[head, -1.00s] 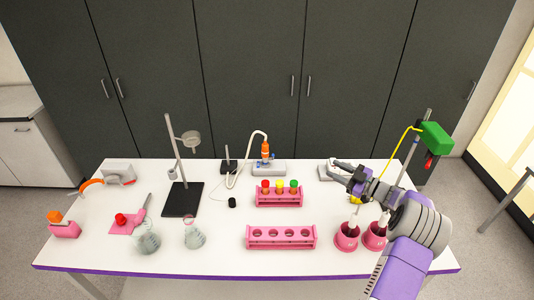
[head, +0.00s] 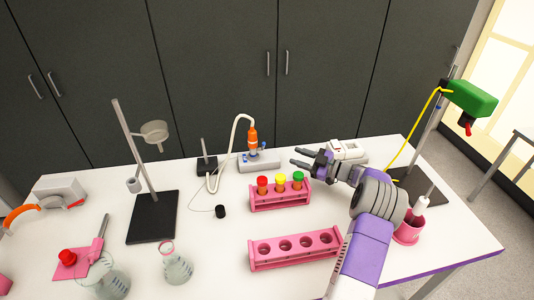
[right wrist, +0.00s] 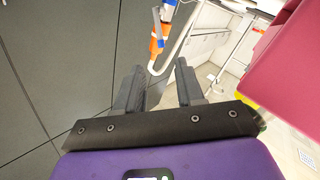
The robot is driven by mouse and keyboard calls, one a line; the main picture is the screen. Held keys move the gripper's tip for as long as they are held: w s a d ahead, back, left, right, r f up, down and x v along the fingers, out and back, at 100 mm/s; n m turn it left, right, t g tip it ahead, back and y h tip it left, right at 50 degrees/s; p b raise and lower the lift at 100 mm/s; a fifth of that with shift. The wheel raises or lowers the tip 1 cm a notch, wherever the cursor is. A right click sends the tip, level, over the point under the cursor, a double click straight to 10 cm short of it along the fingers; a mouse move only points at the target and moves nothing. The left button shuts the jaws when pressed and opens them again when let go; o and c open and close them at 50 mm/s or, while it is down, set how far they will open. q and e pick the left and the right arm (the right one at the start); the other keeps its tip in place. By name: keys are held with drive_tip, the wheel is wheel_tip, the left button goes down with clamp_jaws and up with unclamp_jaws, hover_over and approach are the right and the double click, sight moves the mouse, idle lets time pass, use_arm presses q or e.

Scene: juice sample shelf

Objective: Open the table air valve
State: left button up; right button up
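The table air valve (head: 253,142) is an upright orange fitting with small blue parts, on a light grey base (head: 259,165) at the back middle of the table. A white hose (head: 236,140) loops from its top down to the left. It also shows in the right wrist view, where the orange fitting (right wrist: 157,40) is beyond my fingers near the top. My right gripper (head: 294,157) is open and empty, to the right of the valve and apart from it, with its fingers pointing left. Its spread fingers also show in the right wrist view (right wrist: 158,78). My left gripper is not in view.
A pink rack (head: 280,200) with red, yellow and green capped tubes stands in front of the valve. An empty pink rack (head: 296,250) is nearer. A black-based stand (head: 152,218) is left. A white device (head: 347,150) is behind my right arm.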

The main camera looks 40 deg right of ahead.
sight(263, 147)
drive_tip(key=x, duration=1.2)
drive_tip(key=shift+b, duration=0.45)
clamp_jaws()
idle(0.7)
